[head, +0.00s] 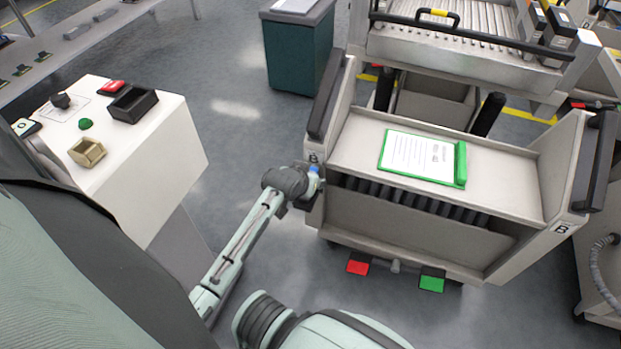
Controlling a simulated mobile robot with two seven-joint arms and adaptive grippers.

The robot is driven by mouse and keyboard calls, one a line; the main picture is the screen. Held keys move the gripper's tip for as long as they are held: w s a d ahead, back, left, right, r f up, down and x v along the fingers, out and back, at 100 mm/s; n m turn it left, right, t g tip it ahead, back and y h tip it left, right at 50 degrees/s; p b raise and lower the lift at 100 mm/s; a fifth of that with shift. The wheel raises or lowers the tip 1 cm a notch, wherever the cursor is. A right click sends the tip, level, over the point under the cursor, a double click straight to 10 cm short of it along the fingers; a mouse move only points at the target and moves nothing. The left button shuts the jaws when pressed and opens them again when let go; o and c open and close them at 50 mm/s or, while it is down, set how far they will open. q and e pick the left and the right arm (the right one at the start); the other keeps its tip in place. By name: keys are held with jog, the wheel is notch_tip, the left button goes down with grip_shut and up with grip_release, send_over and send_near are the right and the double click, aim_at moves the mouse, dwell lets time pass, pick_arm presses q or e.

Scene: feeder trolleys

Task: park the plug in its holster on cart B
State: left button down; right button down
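Cart B (450,245) stands at the right, with a letter B label on its right post and a small label on its left post. My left gripper (306,186) is at the cart's left post, seen from above and behind. A small blue piece (314,171), which looks like part of the plug, shows at its fingertips, right against the post. The dark gripper body hides the fingers' grip and most of the plug. The holster cannot be made out, and I cannot tell whether the plug is seated. My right gripper is out of view.
A green-framed sheet (420,157) lies on the cart's top shelf. A red pedal (358,267) and a green pedal (432,283) stick out low at its front. A white console (165,150) stands at the left, a teal cabinet (297,50) behind. Floor between console and cart is clear.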

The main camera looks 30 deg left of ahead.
pick_arm(q)
jog(key=shift+f, duration=0.55)
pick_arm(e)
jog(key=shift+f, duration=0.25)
pick_arm(q)
jog(key=c, duration=1)
grip_release()
jog(key=shift+s+f+b, duration=0.15)
jog(key=shift+b, duration=0.15)
jog(key=shift+o, duration=0.4)
jog(key=shift+f, duration=0.1)
jog(key=shift+s, duration=0.15)
jog(key=w+r+v, duration=0.1)
jog(key=v, duration=1)
jog(key=s+d+f+m+g, duration=0.2)
jog(key=s+f, duration=0.6)
jog(key=f, duration=0.1)
jog(key=s+d+f+m+g, duration=0.2)
jog(key=s+f+g, duration=0.1)
jog(key=s+f, duration=0.5)
jog(key=shift+d+f+h, duration=0.15)
jog(key=shift+f+h, duration=0.15)
jog(key=shift+f, duration=0.35)
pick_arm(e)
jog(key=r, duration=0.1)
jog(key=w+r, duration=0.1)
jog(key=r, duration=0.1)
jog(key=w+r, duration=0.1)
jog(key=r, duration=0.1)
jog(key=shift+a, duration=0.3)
